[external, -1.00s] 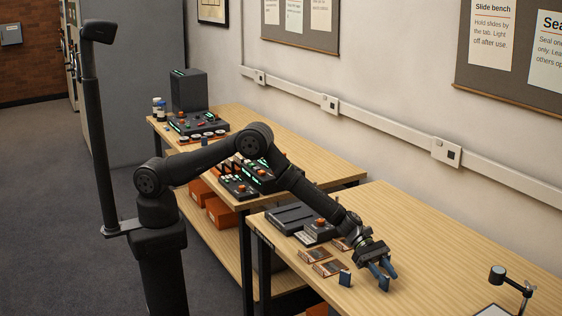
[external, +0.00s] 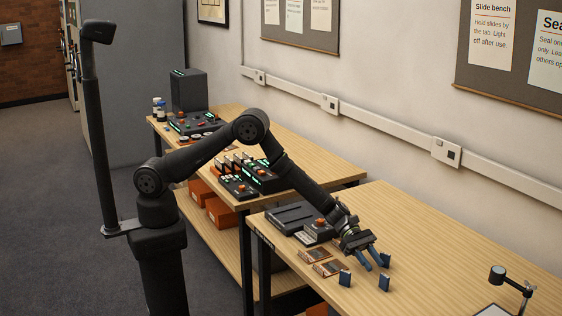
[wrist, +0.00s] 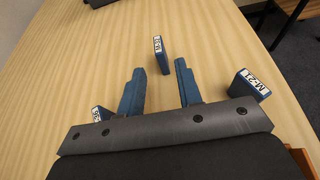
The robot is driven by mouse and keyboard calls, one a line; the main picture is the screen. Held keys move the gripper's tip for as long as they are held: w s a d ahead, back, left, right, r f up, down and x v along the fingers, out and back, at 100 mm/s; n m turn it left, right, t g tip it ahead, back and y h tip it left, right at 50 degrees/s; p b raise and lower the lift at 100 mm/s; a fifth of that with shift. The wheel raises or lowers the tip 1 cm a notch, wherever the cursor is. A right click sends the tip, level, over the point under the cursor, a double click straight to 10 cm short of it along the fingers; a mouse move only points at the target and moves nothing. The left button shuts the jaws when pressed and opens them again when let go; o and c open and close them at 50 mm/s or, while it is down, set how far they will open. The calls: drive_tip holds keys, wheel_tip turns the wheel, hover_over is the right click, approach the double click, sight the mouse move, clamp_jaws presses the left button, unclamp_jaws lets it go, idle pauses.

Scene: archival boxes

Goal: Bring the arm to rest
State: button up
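My gripper (external: 374,266) is above the near wooden table, its two blue fingers apart. In the wrist view my gripper (wrist: 158,88) has nothing between its fingers. Three small dark blue blocks stand upright on the table. One block (wrist: 161,55) is ahead of the fingertips and apart from them. Another block (wrist: 250,87), with a white label, is to the right of the fingers. A third block (wrist: 101,113) is at the left, partly hidden by the gripper body. Blue blocks also show in the external view to the left (external: 345,278) and right (external: 384,284) of my gripper.
The near table (external: 455,265) is clear on the right and toward the back. A dark device (external: 310,222) and brown cards (external: 328,268) lie left of my gripper. A small lamp (external: 498,272) stands at the front right. Equipment covers parts of the far table (external: 290,150).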

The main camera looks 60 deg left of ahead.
drive_tip(key=x, duration=0.7)
drive_tip(key=shift+d+r, duration=0.2)
drive_tip(key=shift+r, duration=0.05)
wheel_tip(320, 180, up, 4)
drive_tip(key=shift+a+f, duration=0.1)
drive_tip(key=shift+f, duration=0.1)
drive_tip(key=s+d+r, duration=0.1)
drive_tip(key=s+r, duration=0.6)
drive_tip(key=s, duration=0.5)
drive_tip(key=n+t, duration=0.2)
drive_tip(key=t, duration=0.1)
hover_over(385, 275)
drive_tip(key=w+a, duration=0.2)
drive_tip(key=a, duration=0.6)
drive_tip(key=w+a+n+t+y, duration=0.1)
drive_tip(key=w+a+n+t, duration=0.1)
drive_tip(key=w+a, duration=0.9)
drive_tip(key=w+a+n+t+y, duration=0.1)
drive_tip(key=w+a, duration=0.4)
drive_tip(key=a, duration=0.5)
drive_tip(key=w+a+n+t+y, duration=0.1)
drive_tip(key=w+a, duration=0.4)
drive_tip(key=a, duration=0.5)
drive_tip(key=w+a+n+t+y, duration=0.1)
drive_tip(key=w+a+n+t, duration=0.1)
drive_tip(key=a, duration=0.8)
drive_tip(key=shift+w+f+n+t, duration=0.25)
drive_tip(key=shift+w+n, duration=0.25)
drive_tip(key=shift+w, duration=0.9)
